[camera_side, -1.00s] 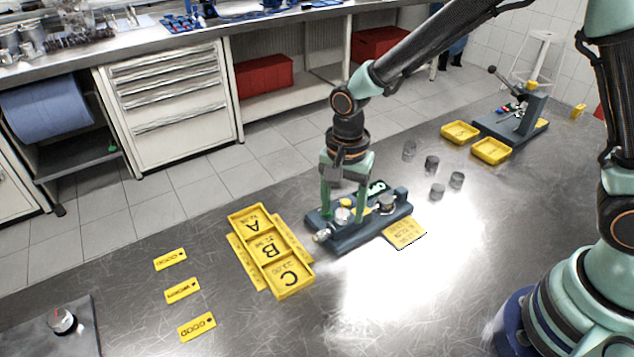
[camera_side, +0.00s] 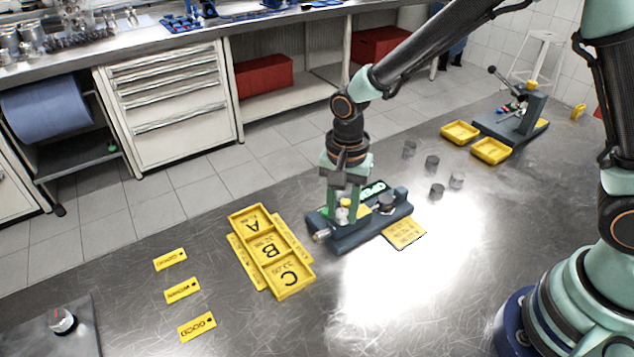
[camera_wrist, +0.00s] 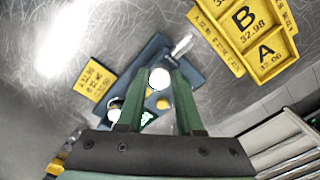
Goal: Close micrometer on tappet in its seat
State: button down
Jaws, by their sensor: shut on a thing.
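The micrometer (camera_side: 358,236) is a dark blue-grey stand on the steel bench, with a lit green display (camera_side: 373,190) and a silver barrel (camera_side: 322,235) at its left end. A dark grey cylinder, seemingly the tappet (camera_side: 387,202), sits upright toward the stand's right end. My gripper (camera_side: 345,214) is down over the stand's left part, fingers drawn in around a pale round knob (camera_wrist: 160,78) of the micrometer. In the wrist view the knob lies between the fingertips (camera_wrist: 166,82). The fingers partly hide it in the side view. Whether the micrometer touches the tappet cannot be told.
A yellow tray (camera_side: 272,250) marked A, B, C lies left of the stand, with several yellow tags (camera_side: 182,291) beyond. A yellow plate (camera_side: 404,233) lies against its right side. Several loose grey cylinders (camera_side: 437,191) and yellow bins (camera_side: 491,150) stand farther right.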

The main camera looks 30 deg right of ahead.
jog(key=n, duration=0.5)
jog(key=shift+n, duration=0.4)
jog(key=n, duration=1.1)
jog(key=shift+n, duration=0.4)
jog(key=n, duration=0.5)
jog(key=shift+n, duration=0.4)
jog(key=c, duration=0.5)
grip_release()
jog(key=shift+c, duration=0.2)
jog(key=shift+r, duration=0.1)
